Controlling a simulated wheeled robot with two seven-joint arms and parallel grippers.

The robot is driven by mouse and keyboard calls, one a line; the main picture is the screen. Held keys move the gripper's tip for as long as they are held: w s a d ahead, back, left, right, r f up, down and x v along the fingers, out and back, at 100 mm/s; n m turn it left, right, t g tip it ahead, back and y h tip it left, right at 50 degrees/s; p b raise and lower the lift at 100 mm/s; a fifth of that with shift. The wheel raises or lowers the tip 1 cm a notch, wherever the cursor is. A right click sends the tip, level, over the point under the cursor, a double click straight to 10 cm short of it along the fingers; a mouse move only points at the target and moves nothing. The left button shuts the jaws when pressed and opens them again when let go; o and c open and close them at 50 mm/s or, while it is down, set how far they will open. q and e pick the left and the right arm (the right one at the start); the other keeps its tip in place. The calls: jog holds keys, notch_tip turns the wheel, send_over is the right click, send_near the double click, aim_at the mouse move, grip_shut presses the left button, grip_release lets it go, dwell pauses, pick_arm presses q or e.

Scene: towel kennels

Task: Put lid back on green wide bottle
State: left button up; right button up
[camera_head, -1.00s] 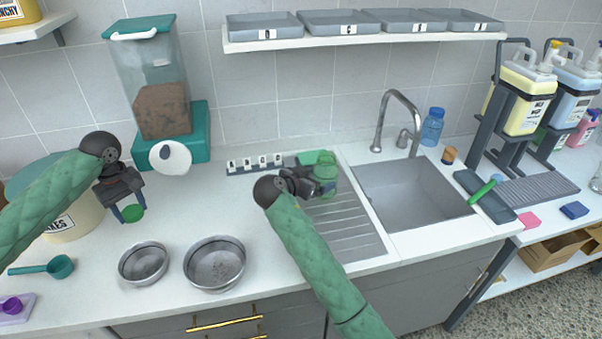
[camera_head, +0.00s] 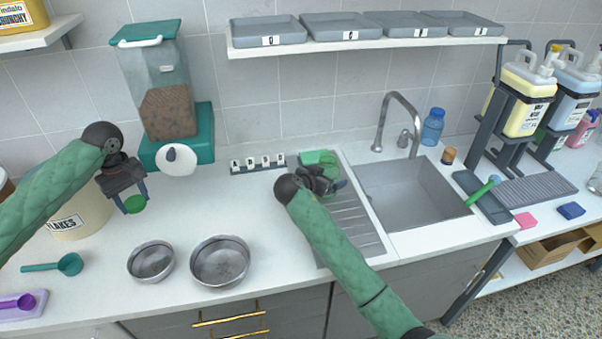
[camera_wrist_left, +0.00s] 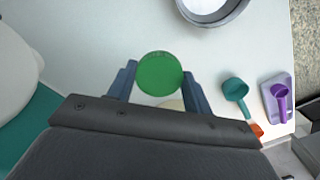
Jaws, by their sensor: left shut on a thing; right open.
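The round green lid (camera_head: 134,204) is held between the fingers of my left gripper (camera_head: 131,199), above the counter at the left. In the left wrist view the lid (camera_wrist_left: 160,74) sits flat-faced between the two blue-grey fingers (camera_wrist_left: 160,84). My right gripper (camera_head: 330,186) is open over the drainboard beside the sink. Green shapes show just behind it. The green bottle (camera_head: 328,166) appears to be among them, mostly hidden by the gripper, so I cannot tell its exact outline.
Two steel bowls (camera_head: 220,261) stand at the front of the counter, with a teal scoop (camera_head: 69,264) to their left. A food dispenser (camera_head: 165,110) stands behind my left gripper. The sink (camera_head: 415,195) is right of the drainboard (camera_head: 352,230). The counter between my grippers is mostly clear.

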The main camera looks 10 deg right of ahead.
jog(key=shift+w+f, duration=0.1)
jog(key=shift+w, duration=0.05)
pick_arm(q)
jog(key=shift+a, duration=0.1)
pick_arm(e)
jog(key=shift+c, duration=0.2)
jog(key=c, duration=1.1)
